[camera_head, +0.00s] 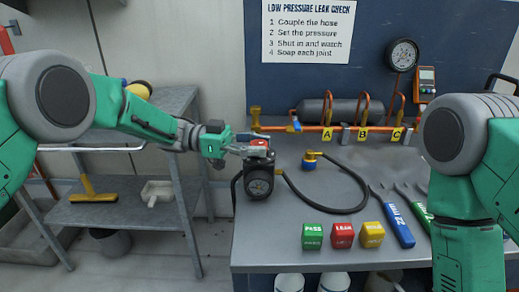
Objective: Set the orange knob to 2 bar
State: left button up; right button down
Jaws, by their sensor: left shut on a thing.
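A dark regulator with a round gauge (259,187) stands near the left front of the grey bench. The orange knob (259,142) sits on its top. My left gripper (250,149) reaches in from the left and is shut on the knob, covering part of it. The gauge needle and the knob's setting are too small to read. My right arm stands at the right edge, and its gripper is out of view.
A black hose with a brass end (309,159) curves over the bench (385,160). Green, red and yellow blocks (342,235) stand at the front, beside a blue tool (397,222). An orange pipe (340,128) with tags A, B and C runs behind.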

aim_at(252, 143)
pick_arm(q)
jog(key=shift+w+m+g+y+b, duration=0.1)
jog(key=shift+m+g+y+b, duration=0.2)
jog(key=shift+m+g+b, duration=0.5)
jog(key=shift+g, duration=0.4)
jog(key=shift+r, duration=0.15)
jog(key=o, duration=1.3)
jog(key=shift+w, duration=0.1)
jog(key=shift+c, duration=0.2)
jog(key=shift+a, duration=0.2)
jog(key=v, duration=0.7)
jog(key=shift+w, duration=0.25)
